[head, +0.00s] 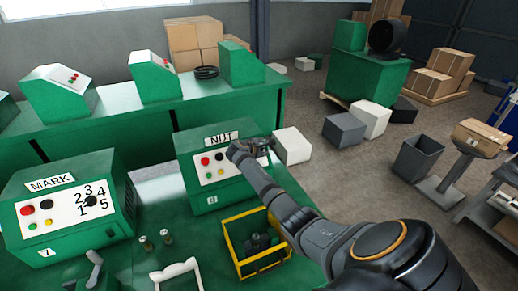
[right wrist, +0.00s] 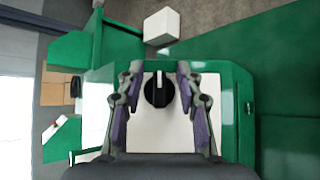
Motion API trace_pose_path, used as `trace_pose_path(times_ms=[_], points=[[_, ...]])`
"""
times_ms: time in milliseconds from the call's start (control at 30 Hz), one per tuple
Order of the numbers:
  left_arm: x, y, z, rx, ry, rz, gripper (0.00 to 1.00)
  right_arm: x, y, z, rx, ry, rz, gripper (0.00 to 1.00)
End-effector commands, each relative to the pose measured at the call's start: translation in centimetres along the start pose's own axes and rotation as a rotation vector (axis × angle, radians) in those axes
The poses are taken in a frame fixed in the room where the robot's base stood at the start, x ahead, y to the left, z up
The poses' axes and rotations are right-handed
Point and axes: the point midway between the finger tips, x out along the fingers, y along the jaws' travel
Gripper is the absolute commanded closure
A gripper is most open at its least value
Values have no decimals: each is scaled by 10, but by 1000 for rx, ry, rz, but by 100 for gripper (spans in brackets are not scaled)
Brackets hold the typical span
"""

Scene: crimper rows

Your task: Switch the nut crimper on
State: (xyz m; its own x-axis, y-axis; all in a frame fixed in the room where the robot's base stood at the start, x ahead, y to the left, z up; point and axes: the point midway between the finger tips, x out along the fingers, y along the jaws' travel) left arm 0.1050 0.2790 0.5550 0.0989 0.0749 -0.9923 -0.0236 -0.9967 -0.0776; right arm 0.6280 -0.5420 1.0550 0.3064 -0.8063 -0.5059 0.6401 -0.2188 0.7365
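The nut crimper (head: 185,145) is a green box labelled NUT, with a pale sloped panel carrying a red button (head: 205,161), a black button (head: 220,156) and small lamps below. My right gripper (head: 262,147) is at the right part of this panel and hides what lies there in the head view. In the right wrist view the right gripper (right wrist: 159,72) is open, its fingers on either side of a round black knob (right wrist: 158,92) with a white pointer mark. Gaps show between the fingers and knob; I cannot tell its depth. My left gripper is not in view.
The mark crimper (head: 65,205), with a numbered dial, stands to the left. A yellow-framed bin (head: 237,245) with dark parts, two small metal pieces (head: 156,241) and a white handle (head: 176,273) are in front on the green table. White and grey boxes lie on the floor behind.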

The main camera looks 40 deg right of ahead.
Motion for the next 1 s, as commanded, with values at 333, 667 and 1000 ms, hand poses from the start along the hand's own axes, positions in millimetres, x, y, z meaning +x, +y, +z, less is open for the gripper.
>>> trace_pose_path(times_ms=[333, 667, 1000], points=[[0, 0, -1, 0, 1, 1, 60, -81, -1, -1, 3, 5, -1, 64], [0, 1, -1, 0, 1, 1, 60, -108, -1, 1, 0, 0, -2, 64], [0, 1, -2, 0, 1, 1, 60, -108, 0, 0, 0, 0, -1, 64]])
